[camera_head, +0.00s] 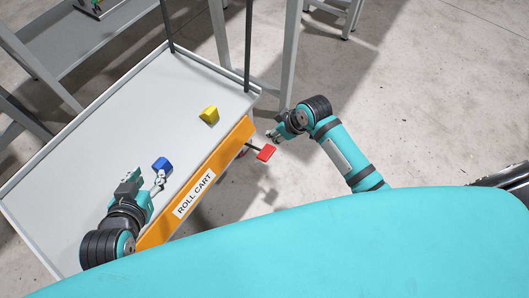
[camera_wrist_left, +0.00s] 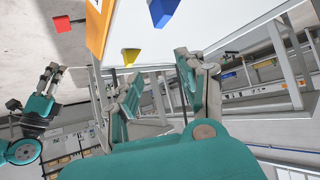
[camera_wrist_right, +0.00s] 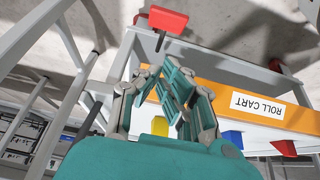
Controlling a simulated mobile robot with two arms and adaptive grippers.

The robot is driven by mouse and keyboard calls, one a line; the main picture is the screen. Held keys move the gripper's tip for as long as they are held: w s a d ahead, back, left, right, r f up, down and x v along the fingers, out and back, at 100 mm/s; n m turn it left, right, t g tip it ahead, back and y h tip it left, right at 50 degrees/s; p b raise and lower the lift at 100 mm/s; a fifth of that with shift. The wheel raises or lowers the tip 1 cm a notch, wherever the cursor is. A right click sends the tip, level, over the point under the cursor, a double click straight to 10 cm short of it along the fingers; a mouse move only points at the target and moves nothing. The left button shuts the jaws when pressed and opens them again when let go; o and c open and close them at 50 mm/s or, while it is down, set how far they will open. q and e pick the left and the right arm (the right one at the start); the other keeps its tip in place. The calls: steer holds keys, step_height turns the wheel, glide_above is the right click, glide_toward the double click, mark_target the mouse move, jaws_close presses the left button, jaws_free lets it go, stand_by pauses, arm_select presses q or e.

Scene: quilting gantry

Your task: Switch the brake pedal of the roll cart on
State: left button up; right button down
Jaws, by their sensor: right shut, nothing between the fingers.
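The roll cart's red pedal (camera_head: 266,153) sticks out on a dark rod below the orange front panel (camera_head: 193,190), near its right end. It shows at the top of the right wrist view (camera_wrist_right: 168,20) and in the left wrist view (camera_wrist_left: 62,23). I cannot tell its on or off position. My right gripper (camera_head: 273,135) is shut and empty, beside and above the pedal in the head view, with a visible gap in the right wrist view. My left gripper (camera_head: 147,180) is open and empty above the cart's front side, close to a blue block (camera_head: 162,165).
The grey cart tray (camera_head: 110,125) also carries a yellow block (camera_head: 209,115). Dark uprights and a grey frame leg (camera_head: 290,50) stand at the cart's right end, near my right arm. A grey shelf (camera_head: 85,45) is behind.

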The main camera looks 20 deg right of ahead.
arm_select(q)
steer(key=shift+r, duration=0.65)
arm_select(e)
steer(key=shift+w+a+r, duration=0.1)
steer(key=shift+w+r, duration=0.2)
steer(key=shift+w, duration=0.05)
